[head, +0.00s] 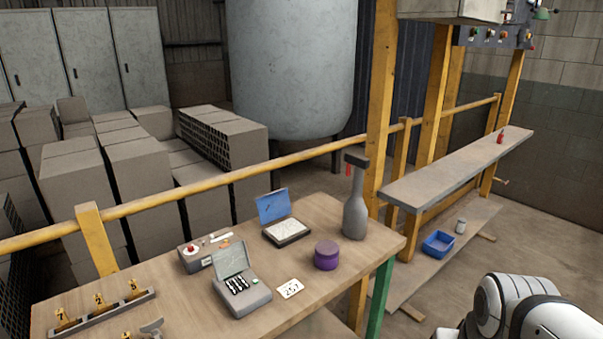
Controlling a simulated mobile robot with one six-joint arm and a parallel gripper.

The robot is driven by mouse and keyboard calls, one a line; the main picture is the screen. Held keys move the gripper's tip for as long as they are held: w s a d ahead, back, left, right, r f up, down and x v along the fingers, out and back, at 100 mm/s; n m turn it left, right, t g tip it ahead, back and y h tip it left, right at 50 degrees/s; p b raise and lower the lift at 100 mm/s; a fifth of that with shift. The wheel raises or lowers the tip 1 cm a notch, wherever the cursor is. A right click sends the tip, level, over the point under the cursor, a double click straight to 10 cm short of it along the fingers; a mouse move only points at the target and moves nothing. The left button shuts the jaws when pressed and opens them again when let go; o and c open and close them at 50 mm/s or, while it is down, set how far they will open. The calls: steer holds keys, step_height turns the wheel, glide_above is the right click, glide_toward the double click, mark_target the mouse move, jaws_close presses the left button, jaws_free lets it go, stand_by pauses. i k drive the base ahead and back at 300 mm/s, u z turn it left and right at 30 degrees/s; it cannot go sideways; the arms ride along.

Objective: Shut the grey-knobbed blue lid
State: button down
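The blue lid (272,206) stands raised at the back of a small dark box (286,238) on the wooden table. The box is open, and its pale inside shows. A knob on the lid is too small to make out clearly. My gripper is not in view; only white links of my arm show at the lower right, well apart from the box.
A grey case (245,303) with a raised grey lid stands in front of the box. A purple round tin (326,255) and a tall grey bottle (355,208) stand to its right. A white card (290,289) lies near the table's front edge. A yellow rail (235,178) runs behind.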

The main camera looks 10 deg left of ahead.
mark_target(276, 205)
steer(key=u, duration=0.5)
steer(key=i, duration=1.05)
steer(key=u, duration=0.55)
steer(key=k, duration=0.9)
steer(key=u, duration=0.15)
steer(key=i, duration=0.9)
steer(key=z, duration=0.05)
